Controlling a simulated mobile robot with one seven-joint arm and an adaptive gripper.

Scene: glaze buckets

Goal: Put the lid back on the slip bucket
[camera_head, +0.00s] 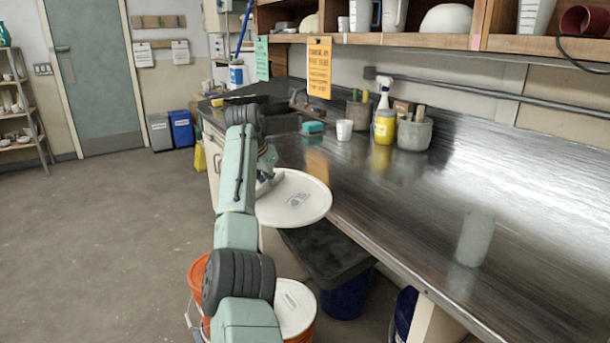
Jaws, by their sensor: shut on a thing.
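A round white lid (310,208) with a small printed label is held out at the counter's front edge, nearly level. My gripper (270,184) is shut on the lid at its left rear side; the arm hides part of the grip. An orange bucket (197,274) stands on the floor below, mostly hidden behind my arm. Another orange bucket bears a white lid (297,312) and is also partly covered by my arm. I cannot read the labels, so I cannot tell which one is the slip bucket.
The floor (100,240) at left is clear.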

